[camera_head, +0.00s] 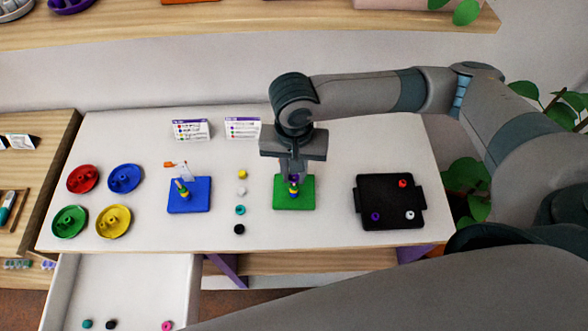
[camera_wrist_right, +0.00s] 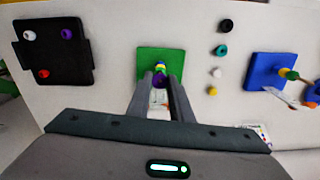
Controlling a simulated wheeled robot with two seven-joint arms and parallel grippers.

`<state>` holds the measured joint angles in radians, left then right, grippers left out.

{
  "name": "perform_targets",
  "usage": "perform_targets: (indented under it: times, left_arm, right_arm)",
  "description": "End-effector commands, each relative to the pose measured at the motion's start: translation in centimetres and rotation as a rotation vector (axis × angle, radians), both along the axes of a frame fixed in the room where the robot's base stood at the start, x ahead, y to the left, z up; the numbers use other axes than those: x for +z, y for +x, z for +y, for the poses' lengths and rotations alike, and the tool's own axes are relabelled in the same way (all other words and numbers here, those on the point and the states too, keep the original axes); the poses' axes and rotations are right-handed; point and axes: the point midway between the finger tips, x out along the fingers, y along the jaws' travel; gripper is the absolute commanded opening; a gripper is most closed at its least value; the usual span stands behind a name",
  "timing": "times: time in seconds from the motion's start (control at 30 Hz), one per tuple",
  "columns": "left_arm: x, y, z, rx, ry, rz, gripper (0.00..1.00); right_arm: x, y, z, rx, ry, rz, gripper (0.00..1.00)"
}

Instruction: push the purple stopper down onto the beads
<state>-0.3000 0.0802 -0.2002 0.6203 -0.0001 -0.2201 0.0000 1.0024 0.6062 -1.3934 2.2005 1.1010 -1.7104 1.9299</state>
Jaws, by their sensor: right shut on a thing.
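The green board (camera_head: 304,201) lies near the middle of the table, with a short stack of beads (camera_head: 293,190) on it, yellow among them. My right gripper (camera_head: 293,176) is directly over the stack, pointing down, shut on the purple stopper (camera_head: 294,178). In the right wrist view the purple stopper (camera_wrist_right: 159,80) sits between the fingertips of my right gripper (camera_wrist_right: 160,82), close against the yellow bead (camera_wrist_right: 160,67) on the green board (camera_wrist_right: 146,62). I cannot tell whether stopper and beads touch. The peg is mostly hidden. My left gripper is not in view.
A blue board (camera_head: 201,205) with beads and a small flag stands left, past a row of loose beads (camera_head: 240,210). A black tray (camera_head: 390,190) with red, purple and white pieces lies right. Coloured dishes (camera_head: 83,178) are far left. Two cards (camera_head: 242,128) stand behind.

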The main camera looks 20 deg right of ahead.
Motion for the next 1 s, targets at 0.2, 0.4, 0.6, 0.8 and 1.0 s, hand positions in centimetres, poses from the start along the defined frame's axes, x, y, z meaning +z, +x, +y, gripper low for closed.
perform_targets:
  times: [0.2,0.4,0.6,0.8,1.0]
  left_arm:
    - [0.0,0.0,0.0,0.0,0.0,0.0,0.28]
    - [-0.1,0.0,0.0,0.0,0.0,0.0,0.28]
    - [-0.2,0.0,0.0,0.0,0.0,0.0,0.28]
    - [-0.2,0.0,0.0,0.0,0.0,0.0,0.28]
    - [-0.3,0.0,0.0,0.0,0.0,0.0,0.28]
  right_arm:
    - [0.0,0.0,0.0,0.0,0.0,0.0,0.0]
    - [-0.4,0.0,0.0,0.0,0.0,0.001,0.0]
    - [-0.9,0.0,0.0,0.0,0.0,0.002,0.0]
    - [-1.3,0.0,0.0,0.0,0.0,0.001,0.0]
    - [-1.9,0.0,0.0,0.0,0.0,0.001,0.0]
